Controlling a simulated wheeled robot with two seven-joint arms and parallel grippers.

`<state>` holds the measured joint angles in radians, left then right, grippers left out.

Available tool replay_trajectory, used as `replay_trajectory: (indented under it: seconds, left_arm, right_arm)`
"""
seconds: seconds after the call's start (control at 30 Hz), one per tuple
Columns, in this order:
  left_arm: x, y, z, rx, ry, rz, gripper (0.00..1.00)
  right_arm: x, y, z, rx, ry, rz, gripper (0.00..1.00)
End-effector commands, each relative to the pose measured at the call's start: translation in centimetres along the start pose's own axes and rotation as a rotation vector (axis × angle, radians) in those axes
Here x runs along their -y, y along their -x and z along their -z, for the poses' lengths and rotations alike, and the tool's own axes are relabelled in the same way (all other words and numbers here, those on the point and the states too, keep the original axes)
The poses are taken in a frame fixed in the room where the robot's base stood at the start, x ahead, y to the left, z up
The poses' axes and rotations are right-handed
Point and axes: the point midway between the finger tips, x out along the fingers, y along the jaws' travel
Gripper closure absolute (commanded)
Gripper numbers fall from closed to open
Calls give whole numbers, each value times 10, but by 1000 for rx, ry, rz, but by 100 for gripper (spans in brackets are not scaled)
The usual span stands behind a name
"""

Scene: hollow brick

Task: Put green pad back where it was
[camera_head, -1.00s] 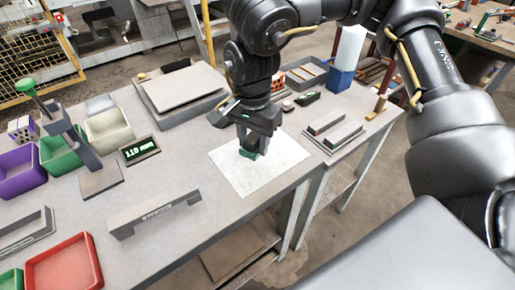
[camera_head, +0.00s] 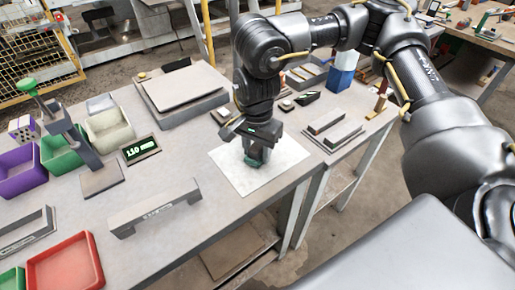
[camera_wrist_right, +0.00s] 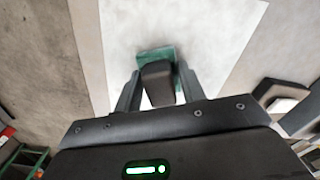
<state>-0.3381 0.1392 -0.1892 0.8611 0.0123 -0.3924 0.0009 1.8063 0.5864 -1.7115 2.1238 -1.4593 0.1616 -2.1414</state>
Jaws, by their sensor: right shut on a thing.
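The green pad (camera_head: 254,161) is under my right gripper (camera_head: 258,147), over the white sheet on the bench. In the right wrist view the green pad (camera_wrist_right: 155,54) shows as a green edge beyond a dark block (camera_wrist_right: 157,84), which looks like its grip. My right gripper (camera_wrist_right: 158,92) is shut on this piece, with one finger on each side of it. I cannot tell whether the pad touches the white sheet (camera_head: 285,160). Most of the pad is hidden by the gripper and the dark block. My left gripper is not in view.
A grey plate (camera_head: 183,87) lies behind the gripper, with a small display (camera_head: 140,148) to the left. A grey bridge-shaped piece (camera_head: 155,208) stands at the front. Coloured bins stand at left. Two grey bars (camera_head: 337,132) lie on the right. The sheet around the pad is bare.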

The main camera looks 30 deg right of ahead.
Motion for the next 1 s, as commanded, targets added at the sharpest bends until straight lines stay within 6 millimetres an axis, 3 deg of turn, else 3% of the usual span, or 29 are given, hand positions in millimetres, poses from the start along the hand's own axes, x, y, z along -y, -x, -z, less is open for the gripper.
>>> replay_trajectory:
  seconds: [0.17,0.2,0.33,0.73,1.0]
  left_arm:
    - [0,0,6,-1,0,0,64]
    - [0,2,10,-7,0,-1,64]
    - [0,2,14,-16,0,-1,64]
    - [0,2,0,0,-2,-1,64]
    - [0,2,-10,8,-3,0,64]
  right_arm:
    - [0,-3,0,0,0,0,81]
    - [0,-3,0,0,0,0,55]
    - [0,-2,0,0,0,0,38]
    - [0,4,0,-1,0,1,38]
    - [1,58,0,-3,-1,5,38]
